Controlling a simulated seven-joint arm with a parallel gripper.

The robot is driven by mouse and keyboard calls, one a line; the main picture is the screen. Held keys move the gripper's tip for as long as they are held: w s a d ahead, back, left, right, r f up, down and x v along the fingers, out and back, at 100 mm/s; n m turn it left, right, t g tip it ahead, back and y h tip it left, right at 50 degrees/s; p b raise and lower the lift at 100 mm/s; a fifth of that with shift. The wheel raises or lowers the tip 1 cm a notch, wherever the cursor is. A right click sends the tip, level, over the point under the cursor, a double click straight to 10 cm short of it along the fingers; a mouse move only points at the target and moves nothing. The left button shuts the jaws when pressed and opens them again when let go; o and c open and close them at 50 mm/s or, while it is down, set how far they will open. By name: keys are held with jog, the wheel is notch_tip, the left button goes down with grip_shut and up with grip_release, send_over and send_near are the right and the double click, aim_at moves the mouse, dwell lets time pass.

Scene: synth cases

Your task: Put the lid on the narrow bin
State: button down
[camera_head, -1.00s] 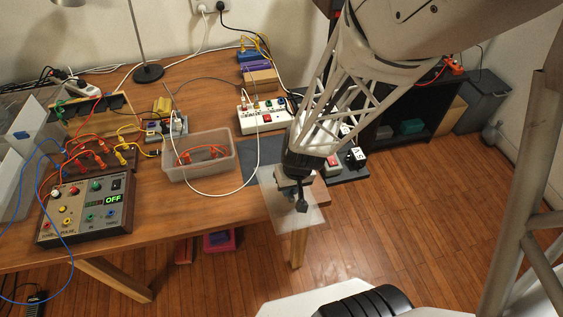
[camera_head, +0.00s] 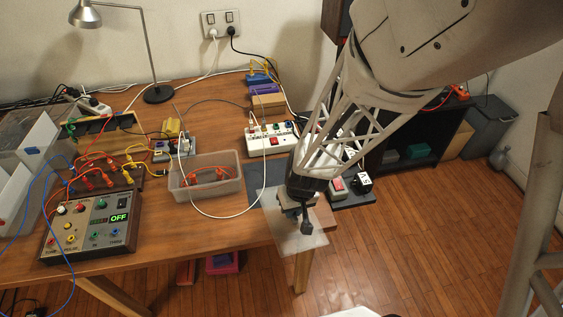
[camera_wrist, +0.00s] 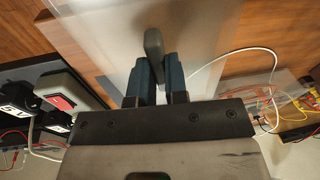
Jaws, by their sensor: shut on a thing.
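The lid (camera_head: 282,232) is a clear, thin, flat sheet with a dark upright knob. My gripper (camera_head: 304,212) is shut on the knob and holds the lid at the table's front right corner, partly beyond the edge. In the wrist view the lid (camera_wrist: 95,30) spreads out beyond my gripper (camera_wrist: 158,75), whose fingers clasp the knob (camera_wrist: 153,45). The bin (camera_head: 228,188) is a clear open box on the table, left of the lid and apart from it. It holds red cables (camera_head: 208,175). I cannot tell how its width compares with other bins.
A white cord (camera_head: 222,217) loops across the bin's front and rim. A power supply (camera_head: 92,228) reading OFF stands left of the bin. A white power strip (camera_head: 270,140) and a dark mat (camera_head: 262,178) are to its right. Clear bins (camera_head: 22,150) stand at far left.

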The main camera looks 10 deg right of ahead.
jog(key=w+a+r+n, duration=0.4)
jog(key=w+a+n, duration=0.4)
jog(key=w+a, duration=0.3)
jog(key=w+a+r+n+g, duration=0.1)
jog(key=w+a+r+n, duration=0.4)
jog(key=w+a+n, duration=0.3)
jog(key=w+a, duration=0.3)
jog(key=a, duration=0.2)
jog(key=shift+w+r+n+h, duration=0.15)
jog(key=shift+w+n+h, duration=0.15)
jog(key=shift+n, duration=0.1)
jog(key=shift+d+f, duration=0.1)
jog(key=shift+f, duration=1.9)
jog(key=shift+f, duration=0.1)
jog(key=shift+f, duration=0.8)
jog(key=shift+s+f, duration=0.1)
jog(key=shift+f, duration=0.85)
jog(key=c, duration=1.1)
grip_release()
